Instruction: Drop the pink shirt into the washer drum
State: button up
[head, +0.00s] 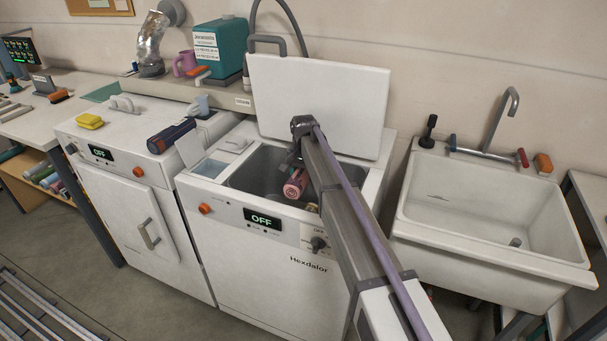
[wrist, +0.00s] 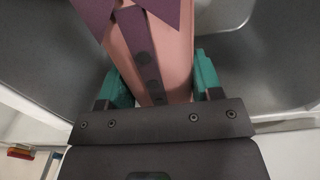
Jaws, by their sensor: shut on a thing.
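The washer (head: 265,275) is a white top-loader with its lid (head: 318,105) standing open. Its drum opening (head: 262,168) is grey inside. The pink shirt (head: 296,185) is a rolled bundle with dark buttons and a purple part, inside or just over the opening. In the wrist view the shirt (wrist: 160,50) lies between the teal fingers of my gripper (wrist: 160,85), which is shut on it. Grey drum walls show on both sides. In the head view my arm partly hides the gripper and the right of the opening.
A small yellowish item (head: 312,207) shows at the opening's front edge. A dark cylinder (head: 171,135) lies on the machine to the left (head: 125,200). A white sink (head: 490,220) stands to the right.

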jog(key=o, duration=1.1)
jog(key=shift+r, duration=0.1)
notch_tip(320, 180, up, 11)
jog(key=p, duration=1.1)
